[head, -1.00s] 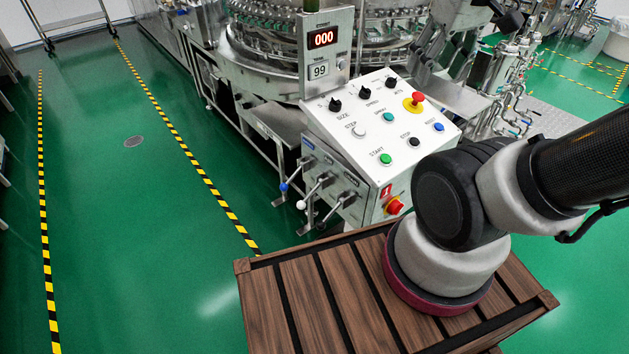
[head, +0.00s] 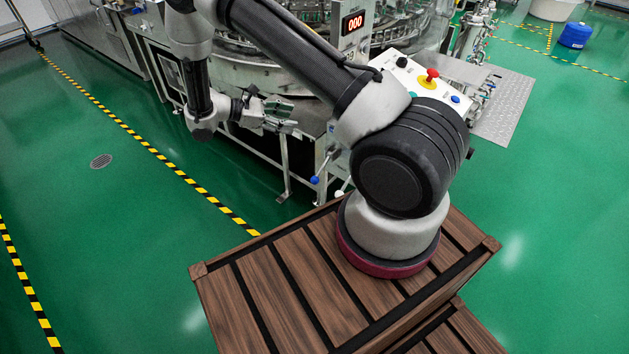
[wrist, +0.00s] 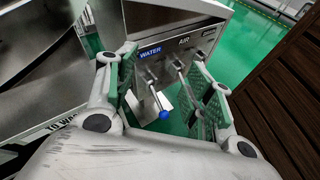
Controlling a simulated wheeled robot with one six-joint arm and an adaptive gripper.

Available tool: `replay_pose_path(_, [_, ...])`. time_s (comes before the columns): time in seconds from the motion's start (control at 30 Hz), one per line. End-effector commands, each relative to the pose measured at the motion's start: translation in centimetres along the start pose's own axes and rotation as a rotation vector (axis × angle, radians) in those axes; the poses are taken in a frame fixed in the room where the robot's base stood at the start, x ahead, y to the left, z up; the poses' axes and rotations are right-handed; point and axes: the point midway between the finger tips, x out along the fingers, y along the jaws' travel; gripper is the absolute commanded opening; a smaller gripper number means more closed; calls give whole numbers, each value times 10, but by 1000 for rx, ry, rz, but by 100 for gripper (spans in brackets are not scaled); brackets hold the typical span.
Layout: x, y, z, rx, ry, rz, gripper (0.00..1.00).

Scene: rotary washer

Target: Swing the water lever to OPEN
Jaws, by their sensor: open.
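The water lever (wrist: 155,97) is a metal rod with a blue knob (wrist: 164,115), below the blue WATER label (wrist: 150,51) on the machine's side panel. In the wrist view it hangs down and tilts slightly right. The blue knob also shows in the head view (head: 315,180), while my arm hides most of the panel. My gripper (head: 291,117) is open and empty, left of and above the knob in the head view, apart from it. In the wrist view the lever appears between the spread fingers of my gripper (wrist: 166,85), farther off.
The AIR lever (wrist: 179,67) is close to the right of the water lever, partly near my right finger in the picture. A white knob (head: 340,194) shows there too. A slatted wooden platform (head: 290,285) stands in front.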

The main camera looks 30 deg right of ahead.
Motion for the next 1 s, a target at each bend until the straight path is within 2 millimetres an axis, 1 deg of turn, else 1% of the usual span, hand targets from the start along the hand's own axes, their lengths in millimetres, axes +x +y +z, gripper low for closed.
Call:
replay_pose_path(0.03, [10, -10, -32, -60, -52, 43, 52])
replay_pose_path(0.07, [15, -14, -49, -92, -79, 71, 52])
replay_pose_path(0.1, [23, -21, -72, -134, -116, 109, 52])
replay_pose_path(0.17, [35, -33, -104, -197, -169, 166, 52])
replay_pose_path(0.2, [44, -42, -124, -236, -202, 204, 52])
replay_pose_path(0.3, [67, -66, -166, -324, -273, 288, 52])
replay_pose_path(0.4, [87, -87, -196, -391, -325, 355, 52])
replay_pose_path(0.5, [101, -102, -215, -435, -359, 401, 52])
replay_pose_path(0.63, [113, -110, -225, -461, -378, 427, 52])
replay_pose_path(0.77, [127, -104, -222, -464, -381, 428, 52])
replay_pose_path(1.0, [161, -85, -211, -464, -381, 427, 52])
